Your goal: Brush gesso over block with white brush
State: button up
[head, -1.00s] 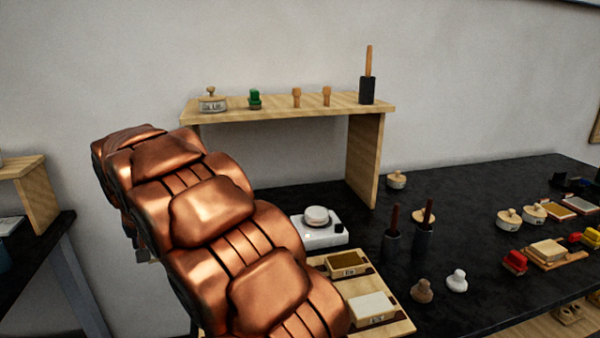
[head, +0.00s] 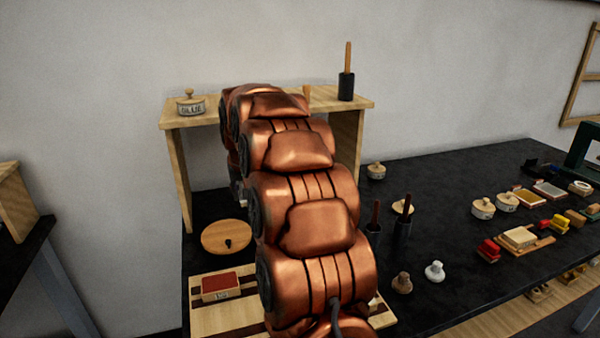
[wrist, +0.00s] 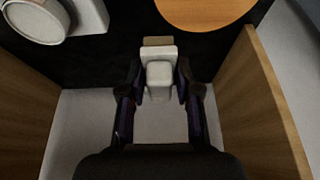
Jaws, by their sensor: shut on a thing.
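My gripper (wrist: 160,82) is shut on a white brush-like piece (wrist: 160,71) with a tan end (wrist: 158,41) pointing up in the wrist view. It hangs over the dark tabletop between the shelf's two side panels, not seen to touch anything. A block with a red top (head: 221,283) sits on a striped wooden board (head: 205,321) at the lower left. Which block is for gesso cannot be told.
A wooden shelf (head: 354,105) carries a glue jar (head: 191,106) and a dark holder with a stick (head: 346,86). A white device (wrist: 93,17) shows in the wrist view.

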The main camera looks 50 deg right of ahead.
jog(key=s+d+r+m+p, duration=0.1)
jog(key=s+d, duration=0.3)
jog(key=d, duration=0.3)
jog(key=s+d+r+p, duration=0.1)
jog(key=s+d, duration=0.4)
jog(key=d, duration=0.1)
jog(key=shift+h, duration=0.3)
jog(key=shift+w+f+b, duration=0.15)
jog(key=shift+f+b, duration=0.2)
jog(key=shift+f, duration=2.5)
jog(key=shift+f+b, duration=0.3)
jog(key=shift+f, duration=0.25)
jog(key=shift+r, duration=0.15)
notch_tip(320, 180, up, 7)
jog(key=p, duration=0.1)
dwell(0.6)
